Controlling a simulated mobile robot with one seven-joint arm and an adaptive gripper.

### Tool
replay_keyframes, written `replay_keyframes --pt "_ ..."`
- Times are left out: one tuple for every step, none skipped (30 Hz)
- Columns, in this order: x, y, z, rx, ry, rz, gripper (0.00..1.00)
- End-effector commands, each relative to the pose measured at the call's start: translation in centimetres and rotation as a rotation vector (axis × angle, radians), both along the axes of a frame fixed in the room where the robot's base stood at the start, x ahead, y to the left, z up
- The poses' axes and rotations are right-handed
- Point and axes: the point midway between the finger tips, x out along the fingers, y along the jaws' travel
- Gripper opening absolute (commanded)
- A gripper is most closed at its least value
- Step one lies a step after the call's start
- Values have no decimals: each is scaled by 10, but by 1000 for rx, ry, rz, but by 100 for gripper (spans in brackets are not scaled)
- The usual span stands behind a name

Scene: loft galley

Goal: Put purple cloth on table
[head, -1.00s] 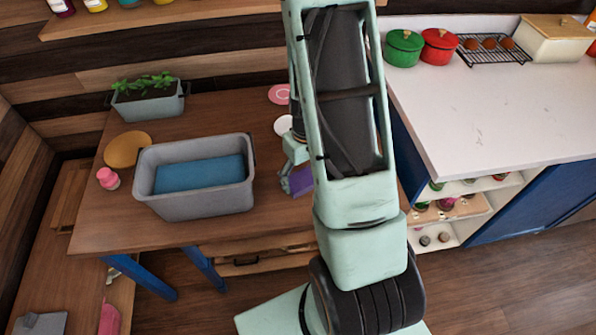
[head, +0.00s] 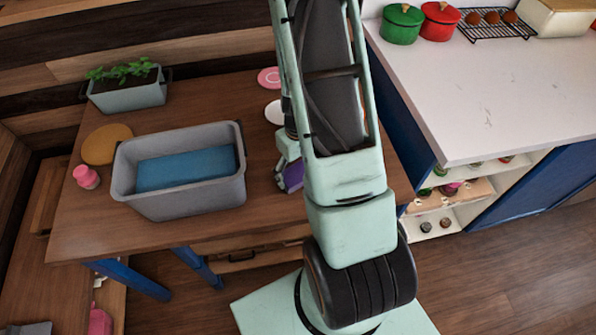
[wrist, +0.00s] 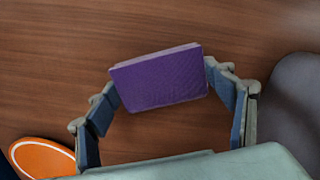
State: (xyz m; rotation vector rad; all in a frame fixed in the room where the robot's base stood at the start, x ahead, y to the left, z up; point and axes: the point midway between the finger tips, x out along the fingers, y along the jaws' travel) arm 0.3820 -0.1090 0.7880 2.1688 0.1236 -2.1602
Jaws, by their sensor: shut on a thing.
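The purple cloth (wrist: 160,78) is a folded, flat-sided block in the wrist view. My gripper (wrist: 165,88) is shut on it, with a finger at each side edge. The cloth also shows in the head view (head: 292,176), partly hidden by my arm. My gripper (head: 285,180) is over the right part of the wooden table (head: 225,105) there. Wood grain fills the wrist view behind the cloth. I cannot tell whether the cloth touches the tabletop.
A grey bin (head: 190,202) with a blue thing (head: 186,168) inside stands left of my gripper. A planter (head: 128,95), a yellow-brown round plate (head: 107,144), a pink bottle (head: 86,177), a pink dish (head: 269,77) and a white dish (head: 274,112) are on the table. A white counter (head: 480,95) stands at right.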

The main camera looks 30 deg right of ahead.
Motion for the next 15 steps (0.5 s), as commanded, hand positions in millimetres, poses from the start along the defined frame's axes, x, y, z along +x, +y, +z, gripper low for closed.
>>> replay_keyframes --pt "0 0 0 0 0 0 56" --pt "0 0 0 0 0 0 56" --pt "0 0 0 0 0 0 80" --pt "0 0 0 0 0 0 83" --pt "0 0 0 0 0 0 86" --pt "0 0 0 -1 0 0 91" --pt "0 0 0 -1 0 0 93" --pt "0 0 0 0 0 0 93" --pt "0 0 0 -1 0 0 93" --pt "0 0 0 -1 0 0 93" --pt "0 0 0 -1 0 0 93" --pt "0 0 0 -1 0 0 93" --pt "0 0 0 -1 0 0 93" --pt "0 0 1 -1 0 0 93" --pt "0 0 1 -1 -1 0 93"
